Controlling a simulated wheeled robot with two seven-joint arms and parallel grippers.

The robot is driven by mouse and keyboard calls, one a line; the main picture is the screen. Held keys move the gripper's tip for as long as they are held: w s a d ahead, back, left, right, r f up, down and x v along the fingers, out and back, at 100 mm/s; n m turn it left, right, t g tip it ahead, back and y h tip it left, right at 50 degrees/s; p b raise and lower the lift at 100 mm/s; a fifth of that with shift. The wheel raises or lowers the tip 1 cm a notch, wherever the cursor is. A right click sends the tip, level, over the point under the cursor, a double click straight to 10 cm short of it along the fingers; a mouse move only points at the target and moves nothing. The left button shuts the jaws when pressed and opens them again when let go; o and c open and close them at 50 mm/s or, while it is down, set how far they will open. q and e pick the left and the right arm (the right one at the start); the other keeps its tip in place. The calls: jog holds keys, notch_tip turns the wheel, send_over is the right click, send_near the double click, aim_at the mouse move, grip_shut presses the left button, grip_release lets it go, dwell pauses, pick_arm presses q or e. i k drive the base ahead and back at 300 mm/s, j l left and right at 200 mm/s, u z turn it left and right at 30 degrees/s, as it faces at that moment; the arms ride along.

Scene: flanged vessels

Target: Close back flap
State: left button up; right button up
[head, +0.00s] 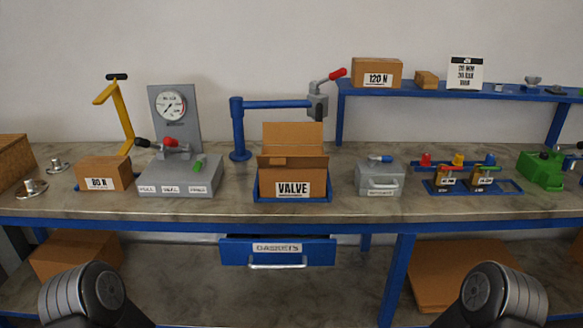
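A brown cardboard box (292,177) labelled VALVE stands on the bench in a blue tray (292,200), near the middle of the head view. Its back flap (292,134) stands up at the rear, open. Lower cardboard parts show in front of the back flap; I cannot tell exactly how the other flaps lie. The inside of the box is hidden from this angle. Neither of my grippers is in view. Only rounded grey and black links of my arms show at the bottom left and bottom right, well below and in front of the box.
A grey gauge rig (180,179) stands left of the box and a grey case (380,178) right of it. A blue post with a horizontal arm (275,104) reaches behind the box. A blue drawer (278,252) labelled GASKETS hangs below the bench edge.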

aim_at(274, 132)
jog(key=i+l+u, duration=0.25)
jog(key=u, duration=0.25)
jog(key=i+l+u, duration=0.2)
jog(key=l+u, duration=0.25)
jog(key=l, duration=0.15)
